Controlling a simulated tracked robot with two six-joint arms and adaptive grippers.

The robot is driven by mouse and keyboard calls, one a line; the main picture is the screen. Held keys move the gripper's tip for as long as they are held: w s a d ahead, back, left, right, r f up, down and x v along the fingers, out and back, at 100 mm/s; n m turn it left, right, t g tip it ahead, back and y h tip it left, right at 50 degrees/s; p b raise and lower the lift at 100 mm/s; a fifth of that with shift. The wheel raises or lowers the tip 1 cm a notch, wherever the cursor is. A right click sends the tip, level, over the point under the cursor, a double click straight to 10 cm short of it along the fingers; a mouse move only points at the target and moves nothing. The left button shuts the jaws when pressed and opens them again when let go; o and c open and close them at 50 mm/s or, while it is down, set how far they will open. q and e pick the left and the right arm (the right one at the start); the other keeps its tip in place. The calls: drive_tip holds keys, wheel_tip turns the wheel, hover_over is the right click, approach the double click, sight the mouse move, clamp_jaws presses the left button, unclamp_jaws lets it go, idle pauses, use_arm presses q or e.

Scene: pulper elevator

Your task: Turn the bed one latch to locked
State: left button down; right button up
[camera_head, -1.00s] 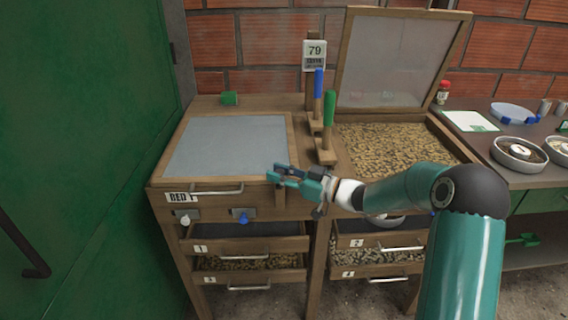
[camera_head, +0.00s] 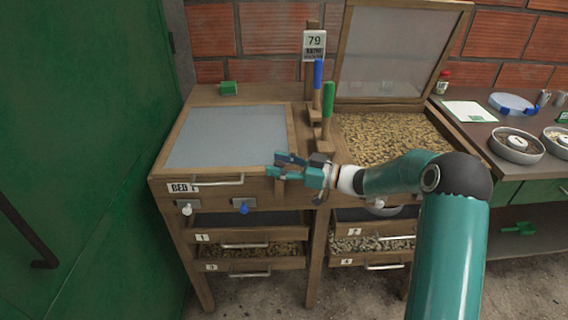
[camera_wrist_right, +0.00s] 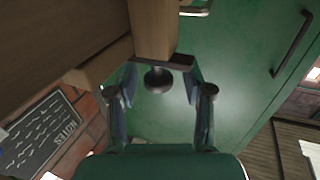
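Bed one (camera_head: 228,136) is a wooden bed with a closed grey-topped lid, a pale handle and a BED 1 label on its front. A short upright wooden piece (camera_head: 279,187) at the right of this front may be the latch; the gripper partly covers it. In the wrist view a wooden bar (camera_wrist_right: 153,30) with a dark plate and round dark knob (camera_wrist_right: 157,80) shows between the fingers. My right gripper (camera_head: 277,165) is open at the bed's front right corner; its fingers (camera_wrist_right: 160,95) stand apart on either side of the knob, without visible contact. My left gripper is out of view.
A white knob (camera_head: 186,209) and a blue knob (camera_head: 243,207) sit below the bed front, above drawers (camera_head: 248,250). Blue (camera_head: 318,76) and green (camera_head: 328,98) handled levers stand behind the gripper. A green door (camera_head: 85,150) is at left.

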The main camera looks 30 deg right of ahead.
drive_tip(key=shift+s+d, duration=0.1)
drive_tip(key=shift+d, duration=0.05)
drive_tip(key=v, duration=1.1)
drive_tip(key=shift+s+d, duration=0.15)
drive_tip(key=shift+s, duration=0.1)
